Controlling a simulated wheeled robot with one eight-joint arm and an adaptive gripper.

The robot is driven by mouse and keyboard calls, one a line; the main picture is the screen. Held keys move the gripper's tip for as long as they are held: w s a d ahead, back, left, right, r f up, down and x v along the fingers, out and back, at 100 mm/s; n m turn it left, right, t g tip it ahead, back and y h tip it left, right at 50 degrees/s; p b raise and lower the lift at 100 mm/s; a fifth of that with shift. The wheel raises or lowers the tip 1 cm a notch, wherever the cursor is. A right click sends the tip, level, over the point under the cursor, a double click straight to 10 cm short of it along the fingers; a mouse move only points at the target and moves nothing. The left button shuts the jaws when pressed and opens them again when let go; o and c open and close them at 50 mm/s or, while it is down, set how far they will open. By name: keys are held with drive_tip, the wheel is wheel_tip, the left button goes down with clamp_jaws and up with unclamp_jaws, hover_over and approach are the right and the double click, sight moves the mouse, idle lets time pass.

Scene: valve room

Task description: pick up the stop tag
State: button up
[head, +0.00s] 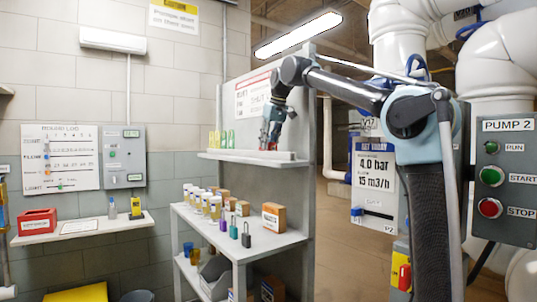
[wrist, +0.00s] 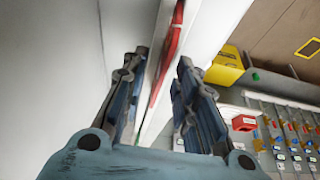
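A red, thin, flat thing that looks like the stop tag shows nearly edge-on in the wrist view (wrist: 167,55), against a white strip. My gripper (wrist: 161,62) is open, with one finger on each side of the red thing. I see gaps on both sides and cannot tell how deep it sits between the fingers. In the head view my gripper (head: 271,136) is low over the upper shelf (head: 255,155), pointing down. A bit of red shows at its fingers there, too small to make out. No lettering on the tag is readable.
Several yellow and green tags (head: 222,139) stand left of my gripper on the upper shelf. The lower shelf (head: 262,245) holds jars, padlocks and a brown box (head: 274,217). A panel (head: 262,95) rises behind the upper shelf. A pump box (head: 505,180) hangs at right.

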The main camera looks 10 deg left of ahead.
drive_tip(key=shift+f, duration=0.1)
clamp_jaws()
idle(0.3)
wheel_tip(320, 180, up, 10)
idle(0.7)
